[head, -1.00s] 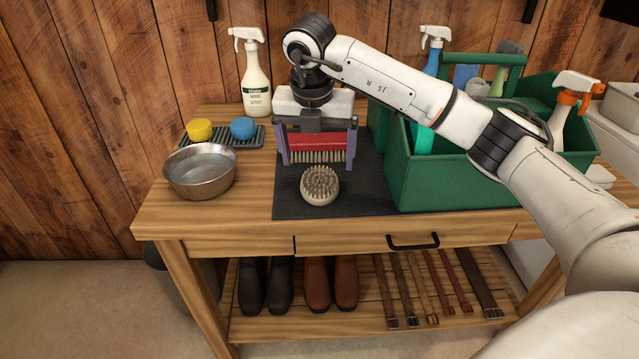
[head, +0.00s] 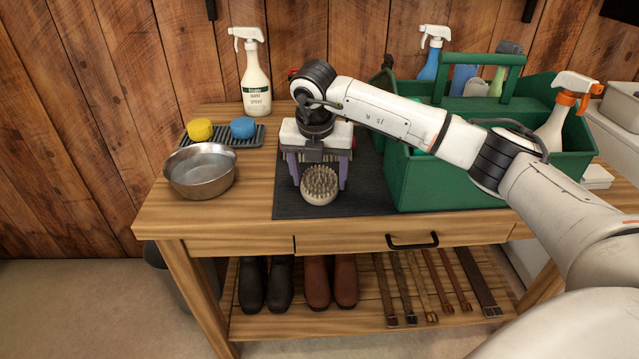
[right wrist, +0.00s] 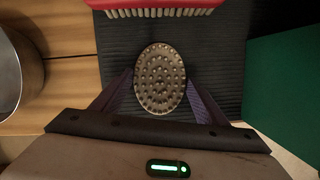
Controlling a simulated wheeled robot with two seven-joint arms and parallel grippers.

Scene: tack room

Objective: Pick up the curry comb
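The curry comb (head: 320,184) is a round, pale, knobbed disc lying on the dark mat (head: 290,205) at the front of the bench. It also shows in the right wrist view (right wrist: 160,78), knobs up. My right gripper (head: 318,183) is open, with its two purple fingers on either side of the comb. In the right wrist view its fingers (right wrist: 160,88) flank the comb with gaps visible; I see no clear grip. My left gripper is not in view.
A red brush (right wrist: 155,8) lies just beyond the comb, mostly hidden in the head view. A green tote (head: 450,185) stands close on the right. A metal bowl (head: 201,184), sponges (head: 243,127) and a spray bottle (head: 255,85) are on the left.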

